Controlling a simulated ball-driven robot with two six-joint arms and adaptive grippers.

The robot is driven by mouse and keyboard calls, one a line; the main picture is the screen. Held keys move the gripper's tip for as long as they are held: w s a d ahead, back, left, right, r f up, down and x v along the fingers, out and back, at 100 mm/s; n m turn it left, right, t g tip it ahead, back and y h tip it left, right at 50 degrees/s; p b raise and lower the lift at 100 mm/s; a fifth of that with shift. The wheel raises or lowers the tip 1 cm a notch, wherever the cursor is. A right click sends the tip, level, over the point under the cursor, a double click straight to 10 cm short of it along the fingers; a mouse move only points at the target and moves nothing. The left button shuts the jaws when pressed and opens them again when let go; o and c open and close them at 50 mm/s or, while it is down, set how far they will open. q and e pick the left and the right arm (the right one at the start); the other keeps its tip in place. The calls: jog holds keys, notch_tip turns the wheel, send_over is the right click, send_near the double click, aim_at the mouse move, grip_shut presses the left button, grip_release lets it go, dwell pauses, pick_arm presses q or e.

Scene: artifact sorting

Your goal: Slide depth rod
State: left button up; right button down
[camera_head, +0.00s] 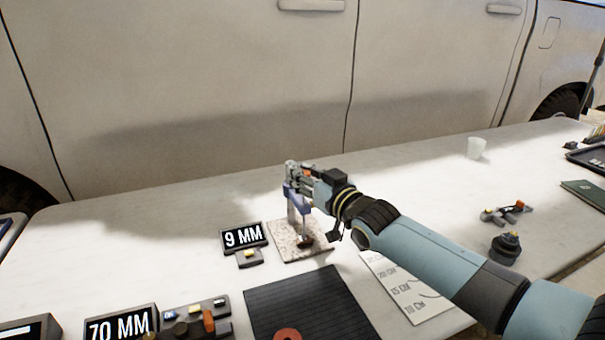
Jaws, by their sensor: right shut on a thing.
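A depth gauge (294,206) with a blue-grey body stands upright on a speckled stone plate (285,245) near the middle of the table. A thin rod (307,224) runs down from it to a small dark piece (305,241) on the plate; I cannot tell whether the tip touches it. My right gripper (298,180) is at the top of the gauge and is shut on it. Its fingers hide part of the gauge's top. A display reading 9 MM (243,237) stands left of the plate. My left gripper is not in view.
A 70 MM display (122,325) and a switch box (196,318) stand at the front left. A black ribbed mat (305,300) and a white scale card (405,287) lie in front. A white cup (476,148) stands at the back right. A vehicle is behind the table.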

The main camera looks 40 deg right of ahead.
notch_tip(320, 180, up, 3)
jog(key=shift+s+f+p, duration=0.1)
jog(key=shift+f+p, duration=0.05)
jog(key=shift+p, duration=0.7)
jog(key=shift+f, duration=0.15)
jog(key=c, duration=1.7)
grip_release()
jog(key=o, duration=0.5)
jog(key=shift+s+r, duration=0.2)
jog(key=shift+s, duration=0.15)
jog(key=shift+c, duration=0.2)
jog(key=shift+o, duration=0.8)
jog(key=shift+w, duration=0.2)
jog(key=s, duration=1.2)
